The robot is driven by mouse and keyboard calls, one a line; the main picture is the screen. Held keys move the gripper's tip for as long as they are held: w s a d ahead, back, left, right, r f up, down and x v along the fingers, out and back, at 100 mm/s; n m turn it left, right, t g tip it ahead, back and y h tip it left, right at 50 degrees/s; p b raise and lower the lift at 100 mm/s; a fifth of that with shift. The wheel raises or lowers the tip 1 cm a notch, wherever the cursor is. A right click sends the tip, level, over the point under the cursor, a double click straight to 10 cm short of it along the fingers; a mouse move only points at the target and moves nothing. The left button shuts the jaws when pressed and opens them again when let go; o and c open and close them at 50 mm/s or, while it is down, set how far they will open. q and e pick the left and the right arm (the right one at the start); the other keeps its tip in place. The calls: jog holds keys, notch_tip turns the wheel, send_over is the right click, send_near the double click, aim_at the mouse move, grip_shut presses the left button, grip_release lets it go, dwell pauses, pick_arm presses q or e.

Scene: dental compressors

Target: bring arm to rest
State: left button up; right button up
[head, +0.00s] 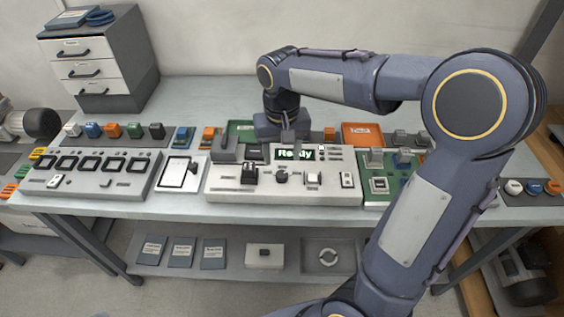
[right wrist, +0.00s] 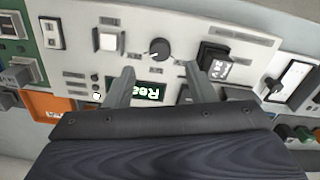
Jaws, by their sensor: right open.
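My right arm reaches in from the right and bends over the bench. My right gripper (head: 287,138) hangs over the back part of the white control panel (head: 225,191). In the right wrist view the two fingers of the right gripper (right wrist: 160,82) stand apart with nothing between them. The lit "Ready" display (head: 295,153) lies just by the fingers, partly covered by them in the wrist view. A black knob (right wrist: 159,49) and a black switch (right wrist: 214,60) on the panel lie ahead of the fingertips. Whether the fingers touch the panel I cannot tell. My left gripper is not seen.
A grey row of framed slots (head: 90,184) and several coloured blocks (head: 113,130) are at the left. A green board (head: 376,200) and an orange tray (head: 375,130) are at the right. A drawer cabinet (head: 100,72) stands back left. The bench behind the panel (head: 210,95) is mostly clear.

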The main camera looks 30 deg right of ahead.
jog(key=shift+r, duration=0.75)
jog(key=shift+s, duration=0.2)
jog(key=s+a+n+t+y, duration=0.1)
jog(key=s+a+t+y, duration=0.1)
jog(key=s, duration=0.6)
jog(key=s+a+f+t+y, duration=0.1)
jog(key=s+a+t, duration=0.1)
jog(key=s, duration=0.7)
jog(key=shift+s+a+f+n+t+y, duration=0.3)
jog(key=shift+n+t+y, duration=0.1)
jog(key=shift+t, duration=0.4)
